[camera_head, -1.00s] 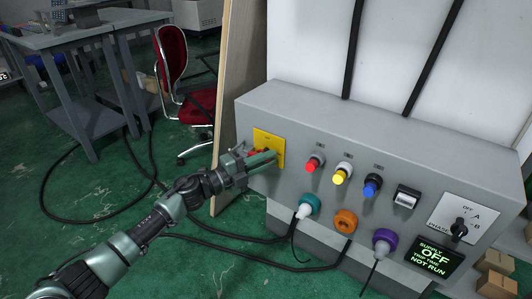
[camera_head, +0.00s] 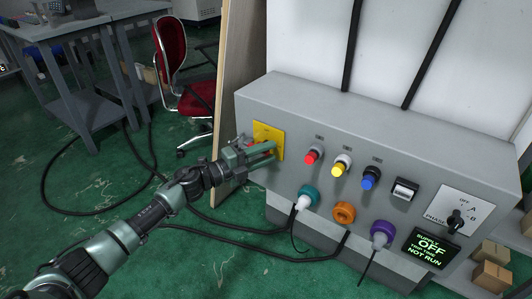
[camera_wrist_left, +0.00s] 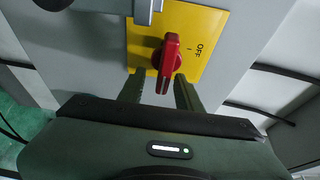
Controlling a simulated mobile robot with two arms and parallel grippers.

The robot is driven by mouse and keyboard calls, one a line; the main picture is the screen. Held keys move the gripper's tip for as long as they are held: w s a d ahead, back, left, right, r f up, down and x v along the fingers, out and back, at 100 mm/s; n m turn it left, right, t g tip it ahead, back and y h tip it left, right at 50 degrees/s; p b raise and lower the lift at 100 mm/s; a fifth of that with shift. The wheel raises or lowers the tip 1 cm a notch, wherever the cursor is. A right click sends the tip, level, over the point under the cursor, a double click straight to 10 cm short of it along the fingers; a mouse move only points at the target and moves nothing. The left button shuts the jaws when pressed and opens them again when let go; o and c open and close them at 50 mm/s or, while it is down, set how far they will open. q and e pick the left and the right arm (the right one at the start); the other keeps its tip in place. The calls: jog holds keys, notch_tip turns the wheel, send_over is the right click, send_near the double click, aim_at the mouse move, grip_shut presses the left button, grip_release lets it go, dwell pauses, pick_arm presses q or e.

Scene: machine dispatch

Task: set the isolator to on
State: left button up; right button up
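The isolator is a red rotary handle (camera_wrist_left: 170,58) on a yellow plate (camera_wrist_left: 212,28) marked OFF and I in the left wrist view. The plate (camera_head: 268,132) is at the left end of the grey panel's front in the head view. My left gripper (camera_head: 270,151) is in front of the plate. In the left wrist view its two fingers (camera_wrist_left: 159,92) are spread, with the handle's lower end between them and gaps on both sides. In the head view the gripper mostly hides the handle. A display (camera_head: 431,248) reads SUPPLY OFF and NOT RUN. My right gripper is not in view.
The grey panel (camera_head: 300,95) also bears red, yellow and blue buttons, a rocker switch (camera_head: 405,190), a black phase selector (camera_head: 455,221) and teal, orange and purple plugs. Cables lie on the green floor. A red chair (camera_head: 175,60) stands behind left; boxes (camera_head: 491,276) are at right.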

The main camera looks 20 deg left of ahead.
pick_arm(q)
jog(key=v, duration=0.8)
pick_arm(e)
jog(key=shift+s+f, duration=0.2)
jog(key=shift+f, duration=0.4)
pick_arm(q)
jog(key=shift+w, duration=0.1)
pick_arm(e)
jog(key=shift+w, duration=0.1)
